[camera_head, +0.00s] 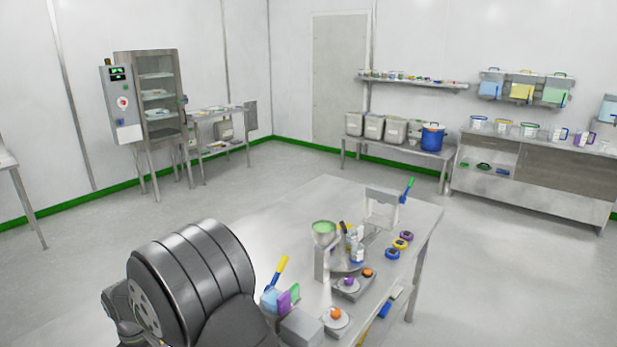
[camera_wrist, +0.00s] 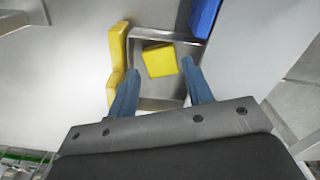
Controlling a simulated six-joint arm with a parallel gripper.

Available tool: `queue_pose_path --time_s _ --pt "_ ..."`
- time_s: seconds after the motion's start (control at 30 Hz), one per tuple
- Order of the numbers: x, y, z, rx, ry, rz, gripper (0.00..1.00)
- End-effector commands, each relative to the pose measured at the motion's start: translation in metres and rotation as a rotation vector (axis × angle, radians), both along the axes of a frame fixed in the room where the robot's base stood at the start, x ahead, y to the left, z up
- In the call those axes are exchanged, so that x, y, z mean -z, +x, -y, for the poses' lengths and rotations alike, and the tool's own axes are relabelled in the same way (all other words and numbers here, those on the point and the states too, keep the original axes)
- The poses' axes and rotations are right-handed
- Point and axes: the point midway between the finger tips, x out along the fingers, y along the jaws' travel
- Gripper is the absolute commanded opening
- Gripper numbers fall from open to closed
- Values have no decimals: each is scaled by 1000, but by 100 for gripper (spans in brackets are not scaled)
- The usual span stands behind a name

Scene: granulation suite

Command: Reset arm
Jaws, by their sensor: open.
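My gripper (camera_wrist: 160,70) shows in the wrist view with its two blue fingers apart. A yellow block (camera_wrist: 159,60) lies in a shallow grey tray (camera_wrist: 175,103), beyond the gap between the fingertips. The block looks apart from both fingers, but the exact distance cannot be told. In the head view my dark arm fills the lower left, and my gripper cannot be made out there.
A yellow piece (camera_wrist: 117,50) and a blue piece (camera_wrist: 204,16) flank the tray. In the head view, a steel table (camera_head: 290,215) holds a funnel (camera_head: 325,232), a white board (camera_head: 382,208) and small dishes. A cabinet (camera_head: 150,95) and side benches stand by the walls, with open floor between.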

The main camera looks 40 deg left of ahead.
Motion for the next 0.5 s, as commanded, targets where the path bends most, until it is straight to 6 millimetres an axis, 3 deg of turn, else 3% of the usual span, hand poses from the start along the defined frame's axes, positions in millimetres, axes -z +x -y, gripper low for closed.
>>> queue_pose_path --time_s 0.2,0.3,0.5 --pt "39 0 0 0 0 0 46" --pt "18 0 -1 0 4 0 46" --pt "3 0 0 0 0 0 46"
